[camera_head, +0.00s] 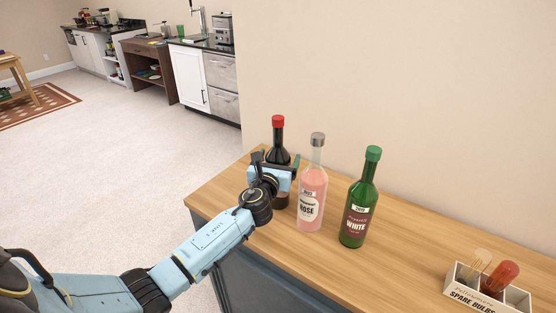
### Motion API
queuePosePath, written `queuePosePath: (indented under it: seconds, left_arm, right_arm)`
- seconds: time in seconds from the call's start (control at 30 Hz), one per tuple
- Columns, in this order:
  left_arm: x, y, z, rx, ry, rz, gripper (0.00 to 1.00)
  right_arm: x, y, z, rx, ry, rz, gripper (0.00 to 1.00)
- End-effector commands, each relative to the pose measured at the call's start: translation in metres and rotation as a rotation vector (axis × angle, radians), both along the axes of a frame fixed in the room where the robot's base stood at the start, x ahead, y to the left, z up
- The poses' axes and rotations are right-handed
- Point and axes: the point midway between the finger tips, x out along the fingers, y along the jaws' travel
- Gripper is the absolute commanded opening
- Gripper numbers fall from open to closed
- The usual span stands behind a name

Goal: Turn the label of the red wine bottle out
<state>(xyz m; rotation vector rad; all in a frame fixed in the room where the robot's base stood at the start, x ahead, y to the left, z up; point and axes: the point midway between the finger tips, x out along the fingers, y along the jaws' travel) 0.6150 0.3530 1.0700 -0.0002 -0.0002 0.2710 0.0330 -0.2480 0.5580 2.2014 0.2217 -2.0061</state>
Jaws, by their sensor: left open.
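The red wine bottle (278,136) is dark with a red cap and stands upright near the left end of the wooden counter (340,272). My left gripper (277,160) is in front of the bottle, with a finger on each side of its body. Its jaws are open, and I cannot tell whether they touch the glass. The gripper hides most of the bottle's body, and I see no label on it. My right gripper is not in view.
A pink rosé bottle (312,190) stands close to the right of the gripper. A green white-wine bottle (360,205) stands further right. Both labels face me. A spare bulbs box (487,296) sits at the right front. The counter between the green bottle and box is clear.

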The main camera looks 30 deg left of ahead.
Motion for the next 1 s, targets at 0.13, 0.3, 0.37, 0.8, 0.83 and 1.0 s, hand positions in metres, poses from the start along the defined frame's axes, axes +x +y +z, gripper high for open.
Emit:
queuePosePath:
  seconds: [0.13,0.3,0.37,0.8,0.83,1.0]
  left_arm:
    - [0.000,0.000,0.000,0.000,0.000,0.000,0.85]
    - [0.000,0.000,0.000,0.000,0.000,0.000,0.65]
    - [0.000,0.000,0.000,0.000,0.000,0.000,0.57]
    - [0.000,0.003,-0.001,0.007,0.001,-0.259,0.45]
    - [0.000,0.002,-0.002,0.006,0.001,-0.285,0.45]
    - [0.000,0.001,-0.002,0.004,0.000,-0.391,0.45]
  right_arm:
    - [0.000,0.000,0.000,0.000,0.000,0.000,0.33]
    - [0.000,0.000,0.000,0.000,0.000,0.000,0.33]
    - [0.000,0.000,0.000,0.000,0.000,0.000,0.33]
    - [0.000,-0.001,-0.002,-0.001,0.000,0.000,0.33]
    - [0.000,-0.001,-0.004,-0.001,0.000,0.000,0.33]
    - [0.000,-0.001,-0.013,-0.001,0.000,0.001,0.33]
